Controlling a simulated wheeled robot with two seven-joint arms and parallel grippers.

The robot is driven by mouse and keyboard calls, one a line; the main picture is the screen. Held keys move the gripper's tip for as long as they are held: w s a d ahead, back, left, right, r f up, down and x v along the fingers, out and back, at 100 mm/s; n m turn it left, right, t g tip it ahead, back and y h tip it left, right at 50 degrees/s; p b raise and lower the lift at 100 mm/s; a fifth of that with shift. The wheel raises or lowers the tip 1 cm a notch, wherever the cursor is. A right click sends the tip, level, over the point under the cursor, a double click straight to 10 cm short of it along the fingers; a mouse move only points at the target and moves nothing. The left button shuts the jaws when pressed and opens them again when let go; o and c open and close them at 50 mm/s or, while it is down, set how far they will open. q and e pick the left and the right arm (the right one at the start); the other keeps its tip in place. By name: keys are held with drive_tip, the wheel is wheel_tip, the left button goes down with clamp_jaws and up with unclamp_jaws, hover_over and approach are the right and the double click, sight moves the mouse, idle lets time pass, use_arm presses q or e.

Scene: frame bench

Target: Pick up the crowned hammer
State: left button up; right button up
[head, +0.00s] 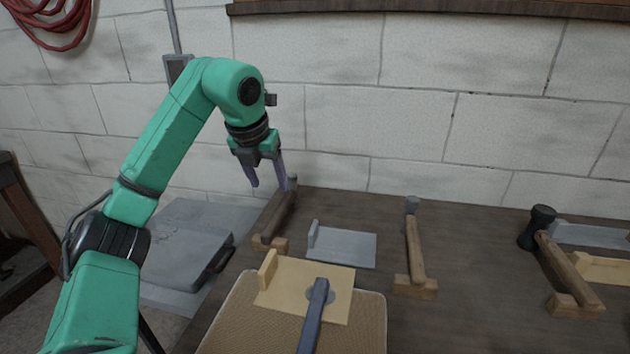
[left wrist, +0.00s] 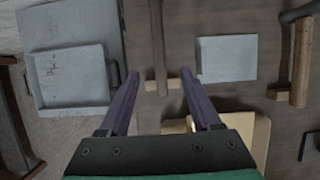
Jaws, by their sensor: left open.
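Several hammers with wooden handles lie on the brown bench, each handle's near end by a wooden block. The left hammer (head: 280,214) has a small grey head; its handle also shows in the left wrist view (left wrist: 157,45). The middle hammer (head: 415,247) has a grey head, and the right hammer (head: 565,267) has a large black head. I cannot tell which one is the crowned hammer. My left gripper (head: 268,187) is open and empty by the left hammer. In the left wrist view, that handle lies between the fingertips (left wrist: 160,78). My right gripper is not seen.
A grey plate (head: 345,245) with an upright edge lies between the left and middle hammers. In front, a tan tray (head: 372,335) holds a pale wooden board (head: 338,281) with a dark handle (head: 313,318). A grey case (head: 180,243) lies left of the bench. A wall stands behind.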

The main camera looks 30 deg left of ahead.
use_arm(q)
drive_tip(key=w, duration=0.1)
hover_over(279, 211)
drive_tip(key=s, duration=0.3)
drive_tip(key=f, duration=0.6)
drive_tip(key=shift+w+d+f+b, duration=0.2)
drive_tip(key=shift+d+f+b, duration=0.1)
drive_tip(key=shift+d+b, duration=0.05)
drive_tip(key=x, duration=0.6)
drive_tip(key=shift+w+f+p, duration=0.25)
drive_tip(key=shift+w+p, duration=0.05)
drive_tip(key=shift+w, duration=0.1)
drive_tip(key=shift+w+a+f, duration=0.1)
drive_tip(key=shift+w+f, duration=0.05)
clamp_jaws()
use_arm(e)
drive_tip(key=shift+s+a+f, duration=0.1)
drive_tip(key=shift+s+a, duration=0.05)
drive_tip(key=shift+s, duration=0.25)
